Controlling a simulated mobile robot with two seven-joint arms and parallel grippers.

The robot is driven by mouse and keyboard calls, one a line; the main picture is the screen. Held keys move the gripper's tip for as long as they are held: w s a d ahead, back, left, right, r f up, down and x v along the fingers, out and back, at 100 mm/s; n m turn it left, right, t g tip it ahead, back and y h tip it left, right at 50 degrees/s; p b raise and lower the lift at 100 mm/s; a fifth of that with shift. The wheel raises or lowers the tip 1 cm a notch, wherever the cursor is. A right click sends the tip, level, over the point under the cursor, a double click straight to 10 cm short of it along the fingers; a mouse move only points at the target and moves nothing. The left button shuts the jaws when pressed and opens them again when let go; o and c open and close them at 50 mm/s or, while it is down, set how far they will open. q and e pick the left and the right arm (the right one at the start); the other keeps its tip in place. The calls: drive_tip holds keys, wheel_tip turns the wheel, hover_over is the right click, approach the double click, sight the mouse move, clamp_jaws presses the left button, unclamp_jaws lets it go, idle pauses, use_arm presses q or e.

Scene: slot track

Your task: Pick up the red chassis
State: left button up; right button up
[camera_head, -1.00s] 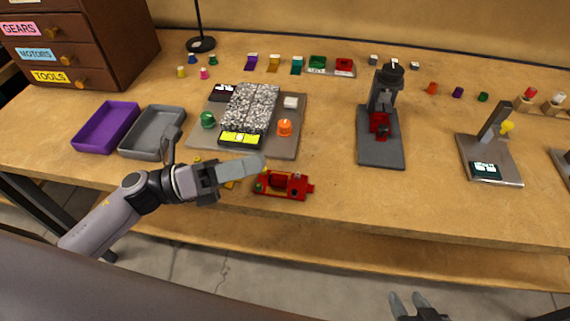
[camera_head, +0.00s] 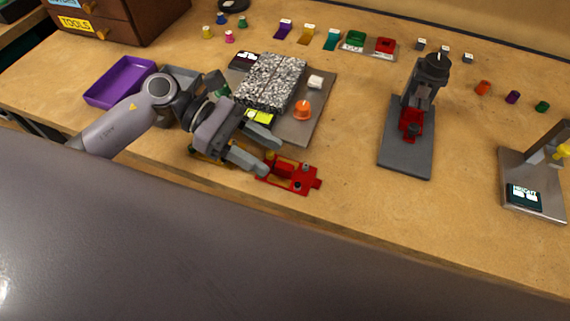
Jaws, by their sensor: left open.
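The red chassis (camera_head: 305,180) lies flat on the wooden table near its front edge. It has small dark and yellowish fittings on top. My left gripper (camera_head: 272,158) is open, its two fingers reaching right over the left end of the chassis. The fingers hide that end, and I cannot tell whether they touch it. A yellow piece (camera_head: 205,152) lies on the table, partly hidden under my left gripper. My right gripper is out of view.
A purple tray (camera_head: 122,80) is at left. Table right of the chassis is clear.

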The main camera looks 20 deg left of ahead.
sight(287, 166)
use_arm(q)
drive_tip(key=x, duration=0.2)
drive_tip(key=shift+s+d, duration=0.1)
drive_tip(key=shift+d, duration=0.35)
drive_tip(key=shift+d+f+p, duration=0.25)
drive_tip(key=shift+d+p, duration=0.05)
drive_tip(key=shift+d, duration=0.1)
clamp_jaws()
drive_tip(key=shift+r, duration=0.1)
